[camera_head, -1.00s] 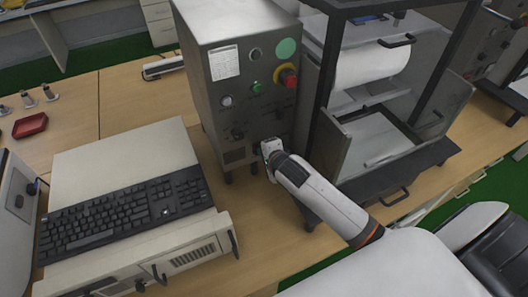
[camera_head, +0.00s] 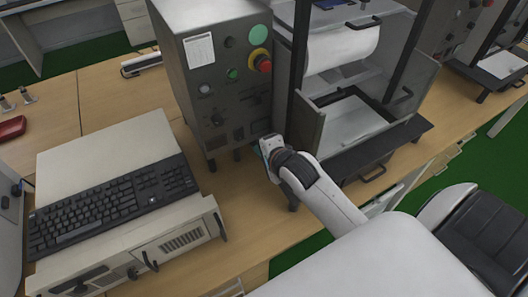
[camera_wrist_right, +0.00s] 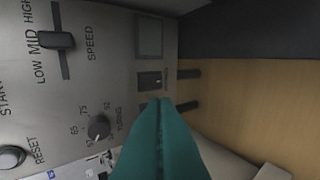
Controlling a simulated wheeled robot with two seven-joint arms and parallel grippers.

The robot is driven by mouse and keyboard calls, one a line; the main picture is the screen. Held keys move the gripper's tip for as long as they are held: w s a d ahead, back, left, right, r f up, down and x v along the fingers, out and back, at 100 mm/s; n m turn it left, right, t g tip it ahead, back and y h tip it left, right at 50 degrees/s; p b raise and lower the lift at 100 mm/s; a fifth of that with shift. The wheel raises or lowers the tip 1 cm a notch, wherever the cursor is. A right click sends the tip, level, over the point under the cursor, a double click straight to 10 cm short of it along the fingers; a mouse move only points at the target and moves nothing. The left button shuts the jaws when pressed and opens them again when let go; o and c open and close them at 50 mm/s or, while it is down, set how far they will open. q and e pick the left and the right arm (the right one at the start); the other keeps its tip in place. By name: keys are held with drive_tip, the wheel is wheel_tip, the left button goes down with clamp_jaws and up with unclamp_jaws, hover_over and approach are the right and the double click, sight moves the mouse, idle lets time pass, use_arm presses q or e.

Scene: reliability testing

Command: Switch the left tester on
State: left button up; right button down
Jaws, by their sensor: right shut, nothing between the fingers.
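The left tester is a grey control box (camera_head: 222,80) beside a black-framed machine (camera_head: 352,115) in the head view. My left gripper is not in view.
A black keyboard (camera_head: 115,205) lies on a beige unit (camera_head: 100,150) to the left. A red tray (camera_head: 12,128) sits at the far left. Bare wooden tabletop (camera_head: 115,95) lies behind the keyboard unit.

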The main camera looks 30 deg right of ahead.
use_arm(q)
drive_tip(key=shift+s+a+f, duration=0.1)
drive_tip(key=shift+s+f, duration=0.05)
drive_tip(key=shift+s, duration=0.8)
use_arm(e)
drive_tip(key=shift+v, duration=1.05)
use_arm(q)
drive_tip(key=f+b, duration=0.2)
drive_tip(key=b, duration=0.1)
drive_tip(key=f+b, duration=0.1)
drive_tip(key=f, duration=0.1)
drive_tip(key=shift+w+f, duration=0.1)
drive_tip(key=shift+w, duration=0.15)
use_arm(e)
drive_tip(key=f, duration=0.1)
drive_tip(key=s+f+t, duration=0.1)
drive_tip(key=f, duration=0.1)
drive_tip(key=shift+s+f+t, duration=0.2)
drive_tip(key=shift+f+t, duration=0.1)
